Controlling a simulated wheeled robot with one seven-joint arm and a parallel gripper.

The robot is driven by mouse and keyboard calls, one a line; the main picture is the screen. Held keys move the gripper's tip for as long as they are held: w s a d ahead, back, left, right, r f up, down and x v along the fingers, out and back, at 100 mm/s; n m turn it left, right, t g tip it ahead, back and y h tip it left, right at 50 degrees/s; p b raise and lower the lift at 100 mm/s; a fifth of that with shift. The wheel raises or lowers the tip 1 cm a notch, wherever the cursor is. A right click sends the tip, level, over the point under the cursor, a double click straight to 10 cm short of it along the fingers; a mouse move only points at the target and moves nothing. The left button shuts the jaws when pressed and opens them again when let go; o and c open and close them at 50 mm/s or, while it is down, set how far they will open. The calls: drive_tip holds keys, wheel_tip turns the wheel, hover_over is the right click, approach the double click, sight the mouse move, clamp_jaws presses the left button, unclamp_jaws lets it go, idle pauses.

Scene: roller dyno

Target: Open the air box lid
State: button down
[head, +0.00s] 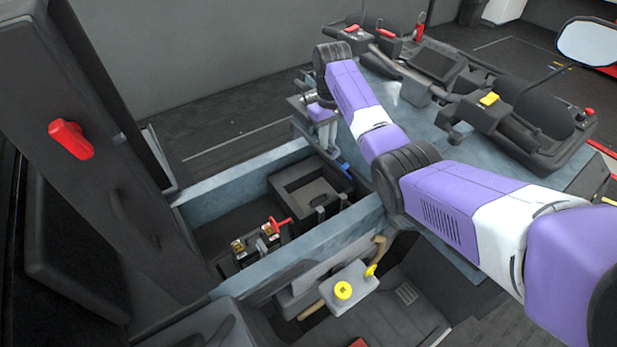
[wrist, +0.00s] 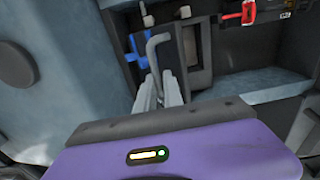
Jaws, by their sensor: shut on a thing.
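My gripper (wrist: 160,88) is shut on a grey bent rod (wrist: 154,50), whose hooked top sticks up past the fingertips in the wrist view. In the head view my gripper (head: 327,142) points down at the far right end of an open compartment. A blue part (head: 346,169) is just beside it; it also shows left of the rod in the wrist view (wrist: 137,46). A dark grey box (head: 305,190) with a recessed top, perhaps the air box, sits in the compartment. It also shows right of the fingers (wrist: 204,42). I cannot tell which part is its lid.
A battery (head: 262,250) with a red terminal lever stands in the compartment's near part. A tall dark panel (head: 90,190) with a red handle (head: 70,139) leans up at the left. A grey unit with a yellow knob (head: 343,291) is in front. Handlebars (head: 450,90) stand behind my arm.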

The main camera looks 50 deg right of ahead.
drive_tip(key=shift+s+d+r, duration=0.15)
drive_tip(key=shift+d+r, duration=0.05)
drive_tip(key=shift+d, duration=0.65)
drive_tip(key=shift+s+d+r, duration=0.15)
drive_tip(key=shift+d+r, duration=0.05)
drive_tip(key=shift+d, duration=0.65)
drive_tip(key=shift+s+d+r+b, duration=0.2)
drive_tip(key=shift+d, duration=0.6)
drive_tip(key=shift+s+d+r+b, duration=0.15)
drive_tip(key=shift+d, duration=0.6)
drive_tip(key=c, duration=1)
unclamp_jaws()
drive_tip(key=shift+r, duration=0.1)
drive_tip(key=shift+w, duration=0.1)
wheel_tip(320, 180, up, 6)
drive_tip(key=shift+s+r+p, duration=0.2)
drive_tip(key=shift+r+p, duration=0.05)
drive_tip(key=shift+p, duration=0.15)
